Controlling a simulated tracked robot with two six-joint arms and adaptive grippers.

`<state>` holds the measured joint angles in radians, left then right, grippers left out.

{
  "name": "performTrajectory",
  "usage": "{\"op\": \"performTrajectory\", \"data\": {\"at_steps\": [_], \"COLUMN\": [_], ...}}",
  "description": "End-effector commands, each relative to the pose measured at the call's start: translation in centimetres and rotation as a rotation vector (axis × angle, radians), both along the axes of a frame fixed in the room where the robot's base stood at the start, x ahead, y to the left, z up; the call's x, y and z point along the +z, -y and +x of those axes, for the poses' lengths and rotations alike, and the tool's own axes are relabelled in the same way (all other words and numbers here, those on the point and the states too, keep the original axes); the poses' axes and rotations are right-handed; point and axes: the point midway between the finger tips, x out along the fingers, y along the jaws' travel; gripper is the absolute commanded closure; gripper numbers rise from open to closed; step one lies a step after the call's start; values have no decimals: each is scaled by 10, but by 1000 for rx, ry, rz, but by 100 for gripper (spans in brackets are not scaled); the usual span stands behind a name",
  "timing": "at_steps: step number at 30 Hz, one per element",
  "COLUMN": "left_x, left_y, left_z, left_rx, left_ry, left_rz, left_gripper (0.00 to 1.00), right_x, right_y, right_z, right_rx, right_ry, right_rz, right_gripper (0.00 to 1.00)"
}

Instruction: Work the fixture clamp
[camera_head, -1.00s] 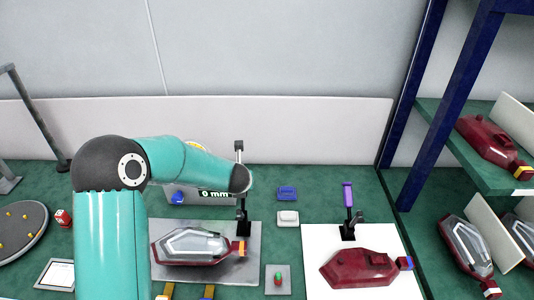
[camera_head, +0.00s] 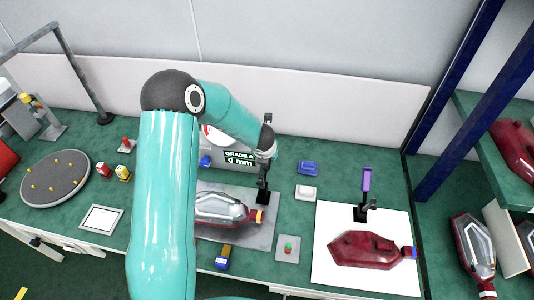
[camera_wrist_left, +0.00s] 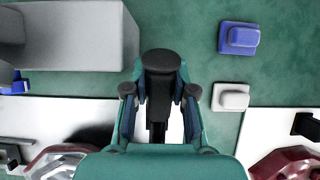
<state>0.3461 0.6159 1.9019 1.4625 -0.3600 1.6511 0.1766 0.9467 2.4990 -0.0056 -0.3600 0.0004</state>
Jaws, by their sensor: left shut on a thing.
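The fixture clamp (camera_head: 263,184) is black and stands at the back edge of a grey plate (camera_head: 262,237), its handle (camera_head: 268,119) upright. A red and clear tail lamp (camera_head: 222,208) lies on that plate, partly hidden by my left arm. My left gripper (camera_head: 266,150) is at the clamp handle. In the left wrist view its fingers (camera_wrist_left: 160,100) are on both sides of the black handle (camera_wrist_left: 160,62), shut on it. A second clamp with a purple handle (camera_head: 366,180) stands upright on a white plate (camera_head: 335,279), behind a dark red lamp (camera_head: 365,249). My right gripper is not in view.
A grey gauge box (camera_head: 234,147) reading "0 mm" stands close behind my left gripper. Blue (camera_head: 308,168) and white (camera_head: 305,192) blocks lie to the right. A round tray (camera_head: 55,180) with yellow pegs is at left. A shelf (camera_head: 478,150) with lamps stands at right.

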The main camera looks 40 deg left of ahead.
Motion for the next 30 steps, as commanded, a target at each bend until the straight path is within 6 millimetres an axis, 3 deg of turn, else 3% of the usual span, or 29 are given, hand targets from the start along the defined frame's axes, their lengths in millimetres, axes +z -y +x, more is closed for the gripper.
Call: {"op": "performTrajectory", "data": {"at_steps": [1, 2, 6, 20, 30], "left_x": [-1, -1, -1, 1, 36], "left_y": [-3, -3, -2, -1, 9], "left_z": [-1, -1, -1, -2, -18], "left_rx": [7, 7, 5, 4, 2], "left_ry": [-3, -3, -3, -2, 1], "left_rz": [5, 5, 3, 2, 3], "left_gripper": [100, 73, 50, 48, 48], "right_x": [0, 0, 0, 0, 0], "right_y": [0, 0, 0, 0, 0], "right_z": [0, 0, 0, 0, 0], "right_rx": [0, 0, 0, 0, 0], "right_ry": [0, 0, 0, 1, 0], "right_rz": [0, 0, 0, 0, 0], "right_gripper": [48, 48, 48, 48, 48]}}
